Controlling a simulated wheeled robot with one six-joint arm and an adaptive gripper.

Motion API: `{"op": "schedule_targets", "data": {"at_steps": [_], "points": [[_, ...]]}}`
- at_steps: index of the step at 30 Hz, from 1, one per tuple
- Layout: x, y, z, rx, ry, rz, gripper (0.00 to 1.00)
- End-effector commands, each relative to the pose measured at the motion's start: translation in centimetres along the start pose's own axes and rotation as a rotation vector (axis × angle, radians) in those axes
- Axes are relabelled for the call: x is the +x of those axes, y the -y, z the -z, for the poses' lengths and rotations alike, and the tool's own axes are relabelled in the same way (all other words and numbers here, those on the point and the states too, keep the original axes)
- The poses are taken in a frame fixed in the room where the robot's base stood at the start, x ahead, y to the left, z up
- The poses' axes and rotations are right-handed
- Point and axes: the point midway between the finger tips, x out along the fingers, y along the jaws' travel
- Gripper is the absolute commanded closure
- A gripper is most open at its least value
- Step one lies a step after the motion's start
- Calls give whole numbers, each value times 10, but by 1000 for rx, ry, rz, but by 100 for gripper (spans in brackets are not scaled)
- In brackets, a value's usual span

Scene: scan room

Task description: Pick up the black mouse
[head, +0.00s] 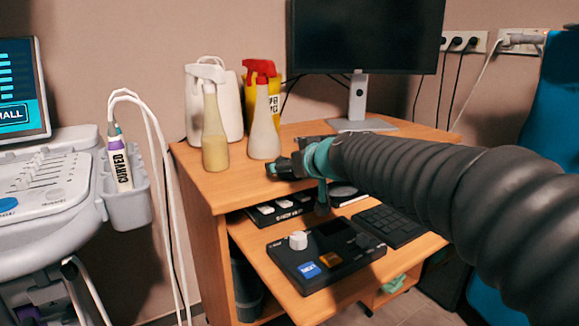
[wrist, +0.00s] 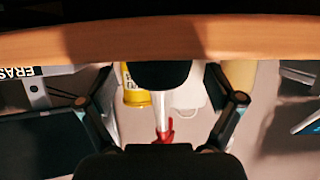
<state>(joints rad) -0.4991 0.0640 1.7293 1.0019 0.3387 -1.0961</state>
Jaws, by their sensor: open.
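In the wrist view, which appears upside down, a dark rounded shape that looks like the black mouse (wrist: 160,74) sits at the wooden desk edge. My gripper (wrist: 159,88) is open, with one finger on each side of this shape and gaps between. In the head view my gripper (head: 287,166) is low over the desk's top near its front edge, in front of the spray bottles. I cannot make out the mouse there; my gripper and arm cover that part of the desk.
A cream spray bottle (head: 215,138) and a red-topped one (head: 264,125) stand just behind my gripper. A monitor (head: 365,35) stands at the back. Below, a pull-out shelf holds a control box (head: 325,258) and keyboard (head: 390,225). An ultrasound machine (head: 45,205) stands left.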

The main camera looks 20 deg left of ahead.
Motion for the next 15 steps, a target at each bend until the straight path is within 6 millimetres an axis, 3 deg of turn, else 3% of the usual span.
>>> {"op": "schedule_targets", "data": {"at_steps": [8,15], "points": [[3,0,0,-1,0,0,8],[3,0,0,0,0,1,68]]}}
